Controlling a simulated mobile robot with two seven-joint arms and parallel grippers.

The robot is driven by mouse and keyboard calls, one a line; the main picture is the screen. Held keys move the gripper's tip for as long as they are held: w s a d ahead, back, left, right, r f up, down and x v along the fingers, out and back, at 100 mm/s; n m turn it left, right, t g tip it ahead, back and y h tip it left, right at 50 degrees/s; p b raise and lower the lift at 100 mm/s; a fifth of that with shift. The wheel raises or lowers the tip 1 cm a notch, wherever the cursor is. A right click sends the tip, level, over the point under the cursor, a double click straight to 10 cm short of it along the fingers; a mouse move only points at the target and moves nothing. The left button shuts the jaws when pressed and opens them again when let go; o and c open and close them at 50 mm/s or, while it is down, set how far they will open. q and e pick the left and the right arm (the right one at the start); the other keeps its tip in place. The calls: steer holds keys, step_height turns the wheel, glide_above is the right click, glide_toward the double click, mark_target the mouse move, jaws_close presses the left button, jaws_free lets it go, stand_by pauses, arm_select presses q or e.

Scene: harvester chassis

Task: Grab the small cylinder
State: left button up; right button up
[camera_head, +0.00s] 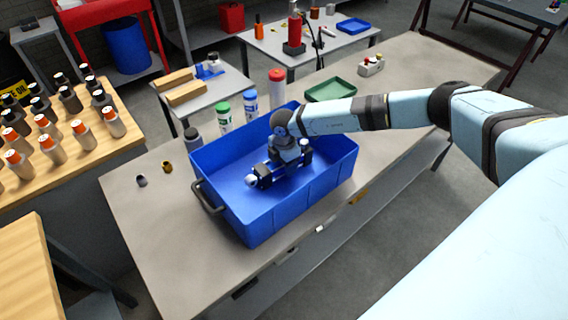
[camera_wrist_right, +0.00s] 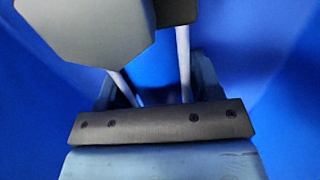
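My right gripper (camera_head: 268,172) is down inside the blue bin (camera_head: 318,190), low over its floor. A small pale, round-ended piece (camera_head: 251,181) shows at the gripper's left end in the head view; I cannot tell whether it is a separate cylinder or part of the gripper. In the right wrist view a grey faceted block (camera_wrist_right: 85,30) and a darker grey block fill the top, beyond the gripper's screwed bar. Whether anything is held is unclear. My left gripper is not in view.
The bin's walls surround my right gripper. Behind the bin stand green-capped (camera_head: 223,117), blue-capped (camera_head: 250,104) and red-capped (camera_head: 276,88) bottles. A green tray (camera_head: 330,91) lies farther back. Several orange-capped bottles fill the wooden table at left. The grey table's front left (camera_head: 175,240) is clear.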

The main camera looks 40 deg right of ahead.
jaws_close()
steer(key=shift+w+r, duration=0.1)
steer(key=shift+w, duration=0.05)
steer(key=shift+r, duration=0.1)
